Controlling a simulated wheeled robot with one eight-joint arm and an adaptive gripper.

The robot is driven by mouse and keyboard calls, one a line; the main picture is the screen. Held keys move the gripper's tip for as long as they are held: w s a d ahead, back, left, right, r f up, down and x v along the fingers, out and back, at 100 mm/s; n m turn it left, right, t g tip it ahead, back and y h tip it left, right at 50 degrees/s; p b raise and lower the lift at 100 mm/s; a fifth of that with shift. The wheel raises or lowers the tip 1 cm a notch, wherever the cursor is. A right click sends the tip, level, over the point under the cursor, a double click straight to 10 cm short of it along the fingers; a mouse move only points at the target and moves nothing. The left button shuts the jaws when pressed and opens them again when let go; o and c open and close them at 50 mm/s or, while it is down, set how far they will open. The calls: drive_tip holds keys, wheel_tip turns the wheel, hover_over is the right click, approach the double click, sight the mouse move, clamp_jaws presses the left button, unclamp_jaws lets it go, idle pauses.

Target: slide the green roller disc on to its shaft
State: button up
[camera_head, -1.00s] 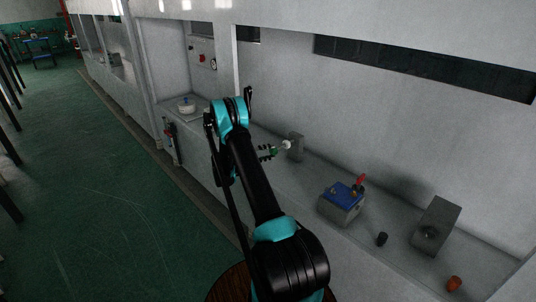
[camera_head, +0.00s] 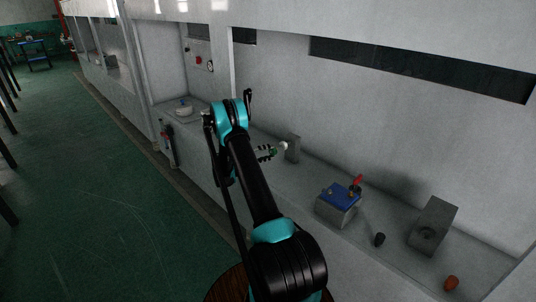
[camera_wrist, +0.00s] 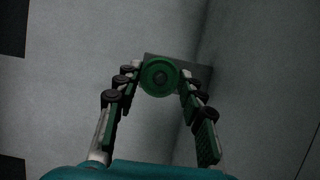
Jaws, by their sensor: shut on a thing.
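The green roller disc (camera_wrist: 160,76) is round with a hub at its centre. In the wrist view it sits between the fingertips of my gripper (camera_wrist: 161,86), which is shut on it. A grey upright block (camera_wrist: 190,68) lies directly behind the disc. In the head view my gripper (camera_head: 268,153) reaches right towards this grey block (camera_head: 293,148). A pale round end (camera_head: 284,146) shows between the gripper and the block; I cannot tell if it is the shaft. The disc hides the area behind it in the wrist view, so its contact with a shaft cannot be told.
A blue-topped box (camera_head: 340,200) with a red handle stands on the ledge. Right of it are a dark cylinder (camera_head: 380,239), a grey block with a round hole (camera_head: 433,225) and an orange-brown piece (camera_head: 451,283). The back wall runs close behind the ledge.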

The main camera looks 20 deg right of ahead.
drive_tip(key=shift+w+d, duration=0.25)
drive_tip(key=shift+d, duration=0.4)
drive_tip(key=shift+w+d, duration=0.25)
drive_tip(key=shift+d, duration=0.35)
idle(0.8)
drive_tip(key=o, duration=1.1)
drive_tip(key=a, duration=1.2)
drive_tip(key=shift+w, duration=0.25)
